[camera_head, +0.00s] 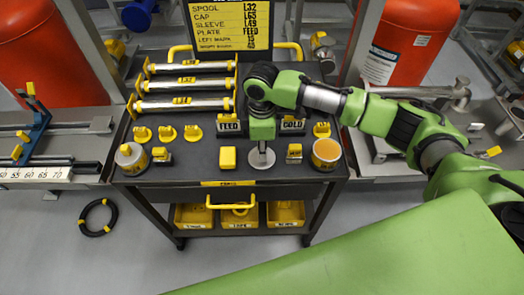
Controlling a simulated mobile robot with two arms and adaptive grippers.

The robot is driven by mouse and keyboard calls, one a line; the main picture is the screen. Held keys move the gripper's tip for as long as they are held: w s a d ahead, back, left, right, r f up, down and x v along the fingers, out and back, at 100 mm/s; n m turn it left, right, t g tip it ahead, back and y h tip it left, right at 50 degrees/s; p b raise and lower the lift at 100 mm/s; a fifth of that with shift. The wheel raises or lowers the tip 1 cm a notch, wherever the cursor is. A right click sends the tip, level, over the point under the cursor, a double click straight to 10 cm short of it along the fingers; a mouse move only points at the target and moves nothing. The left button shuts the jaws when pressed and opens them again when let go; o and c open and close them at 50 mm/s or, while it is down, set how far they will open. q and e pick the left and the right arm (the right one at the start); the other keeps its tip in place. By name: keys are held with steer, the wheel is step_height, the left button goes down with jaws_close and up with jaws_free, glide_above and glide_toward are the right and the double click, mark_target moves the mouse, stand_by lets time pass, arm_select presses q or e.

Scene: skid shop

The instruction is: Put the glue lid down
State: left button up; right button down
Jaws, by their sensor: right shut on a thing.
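My right arm comes in from the right, and its gripper (262,147) points down over the front middle of the cart top (200,163). It is shut on the glue lid (261,161), a round pale grey disc under the fingertips. The lid is at or just above the cart top; I cannot tell if it touches. The glue pot (327,153) stands open to the right, with orange-brown content showing. My left gripper is not in view.
A yellow block (228,158) lies left of the lid, and a small metal-and-yellow piece (294,152) lies to its right. A pale-topped pot (131,158) stands at the left. Capped tubes (185,103) lie behind. Yellow bins (238,216) sit on the lower shelf.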

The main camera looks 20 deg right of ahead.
steer(key=shift+f, duration=0.45)
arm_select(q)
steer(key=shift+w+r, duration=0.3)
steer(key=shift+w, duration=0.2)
arm_select(e)
steer(key=shift+f, duration=0.3)
steer(key=shift+f, duration=0.1)
steer(key=c, duration=2)
jaws_free()
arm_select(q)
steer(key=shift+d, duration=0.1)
arm_select(e)
steer(key=shift+o, duration=0.2)
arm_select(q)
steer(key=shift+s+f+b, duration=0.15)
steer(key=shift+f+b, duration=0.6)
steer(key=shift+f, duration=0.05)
arm_select(e)
step_height(320, 180, up, 12)
steer(key=shift+r, duration=0.2)
